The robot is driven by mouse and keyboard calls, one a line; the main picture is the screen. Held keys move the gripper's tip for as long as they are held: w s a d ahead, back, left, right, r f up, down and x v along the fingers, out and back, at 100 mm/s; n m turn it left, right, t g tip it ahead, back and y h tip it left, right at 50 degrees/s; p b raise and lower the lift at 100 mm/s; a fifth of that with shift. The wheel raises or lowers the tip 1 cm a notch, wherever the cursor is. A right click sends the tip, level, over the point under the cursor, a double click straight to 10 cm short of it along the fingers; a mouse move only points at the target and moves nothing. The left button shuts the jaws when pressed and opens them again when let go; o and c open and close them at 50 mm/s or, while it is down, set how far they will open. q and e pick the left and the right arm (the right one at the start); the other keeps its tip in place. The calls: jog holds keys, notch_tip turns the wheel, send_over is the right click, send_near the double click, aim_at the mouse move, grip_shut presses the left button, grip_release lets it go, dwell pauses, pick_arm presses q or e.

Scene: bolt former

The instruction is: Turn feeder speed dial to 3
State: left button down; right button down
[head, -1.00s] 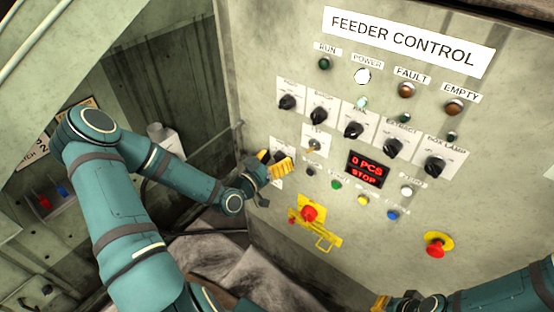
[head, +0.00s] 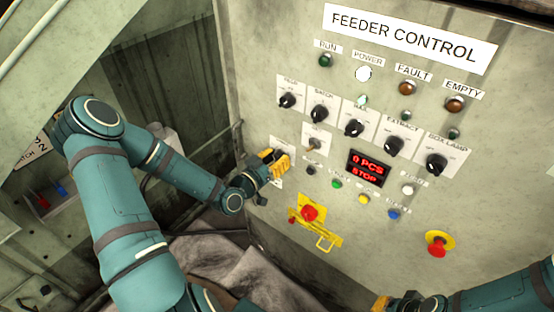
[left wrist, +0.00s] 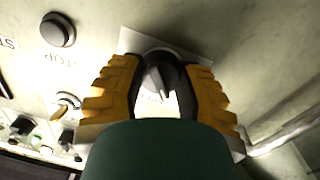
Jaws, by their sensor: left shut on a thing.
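The feeder speed dial is a black knob (left wrist: 158,68) on a white label plate, seen in the left wrist view between the two yellow-padded fingers. My left gripper (left wrist: 155,90) is shut on this knob, one finger on each side. In the head view my left gripper (head: 272,163) is against the lower left of the panel and covers most of the dial; part of its white plate (head: 277,182) shows. The dial's number marks cannot be read. Only part of my right gripper (head: 381,302) shows at the bottom edge, and its fingers cannot be made out.
The feeder control panel (head: 470,185) has a row of black selector knobs, a key switch (head: 314,144) and a red display (head: 368,168) reading 0 PCS STOP. Coloured buttons, a red knob on a yellow bracket (head: 309,212) and a red emergency button (head: 437,245) sit lower. A black button (left wrist: 57,30) is near my left fingers.

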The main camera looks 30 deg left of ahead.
pick_arm(q)
jog(key=m+b, duration=0.2)
jog(key=m, duration=0.2)
jog(key=shift+r+m+b, duration=0.1)
jog(key=shift+m+b, duration=0.2)
jog(key=shift+m, duration=1.2)
jog(key=c, duration=0.5)
grip_release()
jog(key=s, duration=0.5)
jog(key=s+a, duration=0.1)
jog(key=s, duration=0.1)
jog(key=shift+s+r, duration=0.15)
jog(key=shift+s, duration=0.05)
